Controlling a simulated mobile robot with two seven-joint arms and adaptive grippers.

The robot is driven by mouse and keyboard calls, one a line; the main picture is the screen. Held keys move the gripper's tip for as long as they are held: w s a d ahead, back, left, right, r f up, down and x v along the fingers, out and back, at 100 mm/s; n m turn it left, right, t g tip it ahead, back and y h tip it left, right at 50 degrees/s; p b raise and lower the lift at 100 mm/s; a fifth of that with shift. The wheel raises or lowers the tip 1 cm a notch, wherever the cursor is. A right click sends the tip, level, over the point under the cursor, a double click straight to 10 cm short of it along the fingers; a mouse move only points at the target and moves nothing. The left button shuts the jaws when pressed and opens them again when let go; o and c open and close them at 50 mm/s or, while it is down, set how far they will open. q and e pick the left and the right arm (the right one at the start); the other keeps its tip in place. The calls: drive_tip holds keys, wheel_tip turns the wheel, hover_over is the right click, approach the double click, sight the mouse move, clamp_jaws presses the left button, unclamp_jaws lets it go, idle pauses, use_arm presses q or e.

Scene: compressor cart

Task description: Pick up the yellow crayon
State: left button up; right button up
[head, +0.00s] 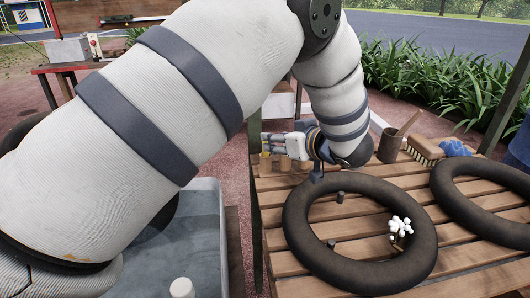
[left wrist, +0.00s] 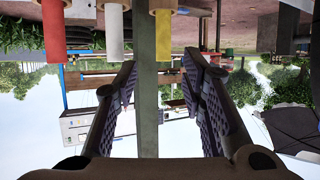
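In the left wrist view, which looks upside down, a yellow crayon (left wrist: 163,38) stands in a tan holder at the top. A white crayon (left wrist: 115,35) and a red crayon (left wrist: 53,35) stand in a row to its left. My left gripper (left wrist: 160,72) is open and empty, its two fingers on either side of the line to the yellow crayon. The crayon's tip is near the fingertips, with no contact visible. In the head view my left gripper (head: 277,144) is over the tan holders (head: 285,163) at the table's left edge; the crayons are hard to make out there. My right gripper is out of view.
A slatted wooden table (head: 300,287) carries two dark rings (head: 297,240), a brown cup (head: 389,146), a brush (head: 424,151) and a blue cloth (head: 457,148). A grey water tub (head: 208,235) stands left of the table.

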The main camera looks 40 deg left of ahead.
sight(266, 154)
use_arm(q)
drive_tip(key=x, duration=0.6)
drive_tip(key=shift+s+a, duration=0.1)
drive_tip(key=shift+s, duration=0.05)
clamp_jaws()
